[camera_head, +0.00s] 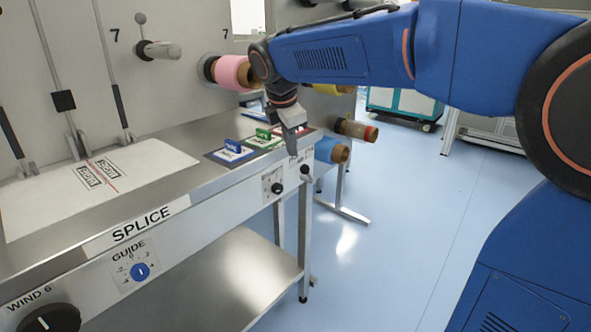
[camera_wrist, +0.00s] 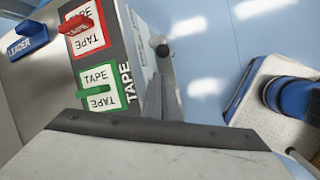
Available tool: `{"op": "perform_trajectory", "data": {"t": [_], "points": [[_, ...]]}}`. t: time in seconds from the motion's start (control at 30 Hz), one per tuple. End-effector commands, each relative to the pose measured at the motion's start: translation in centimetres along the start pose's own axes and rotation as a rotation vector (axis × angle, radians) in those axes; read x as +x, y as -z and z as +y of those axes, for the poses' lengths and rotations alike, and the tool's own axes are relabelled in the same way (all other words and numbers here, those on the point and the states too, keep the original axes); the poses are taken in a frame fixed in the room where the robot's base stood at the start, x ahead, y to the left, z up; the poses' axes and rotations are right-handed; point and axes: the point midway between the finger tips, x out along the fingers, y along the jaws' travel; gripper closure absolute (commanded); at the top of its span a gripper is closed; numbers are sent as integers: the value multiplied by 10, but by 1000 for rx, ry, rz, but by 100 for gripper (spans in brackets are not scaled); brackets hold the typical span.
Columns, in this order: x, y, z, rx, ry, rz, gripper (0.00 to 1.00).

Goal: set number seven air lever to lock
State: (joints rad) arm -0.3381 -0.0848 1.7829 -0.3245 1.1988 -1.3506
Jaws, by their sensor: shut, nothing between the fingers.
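A spindle (camera_head: 160,50) sticks out of the panel beside a printed 7, with a small grey round-ended lever (camera_head: 140,18) standing up at its base. I cannot read a lock mark or tell its setting. A second 7 is printed farther right, above a pink roll (camera_head: 230,72); any lever there is not clearly visible. My gripper (camera_head: 294,150) is shut and empty, pointing down by the right end of the splice table, well right of and below the small lever. In the wrist view my gripper (camera_wrist: 160,135) fills the bottom.
The splice table (camera_head: 195,125) carries a white sheet (camera_head: 95,185), a blue block (camera_head: 232,147) and a green block (camera_head: 263,134). A red block (camera_wrist: 78,24) shows in the wrist view. Black knobs sit on the table front. More rolls stand behind my gripper. Blue floor (camera_head: 400,220) is open at right.

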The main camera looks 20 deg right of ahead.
Motion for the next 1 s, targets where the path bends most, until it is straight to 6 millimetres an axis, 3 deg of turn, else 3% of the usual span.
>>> {"op": "perform_trajectory", "data": {"t": [0.33, 0.8, 1.0], "points": [[11, 0, 0, 2, 1, 0, 100], [83, 0, -1, 2, 2, 0, 100], [98, 0, 0, 2, 1, 0, 100]]}}
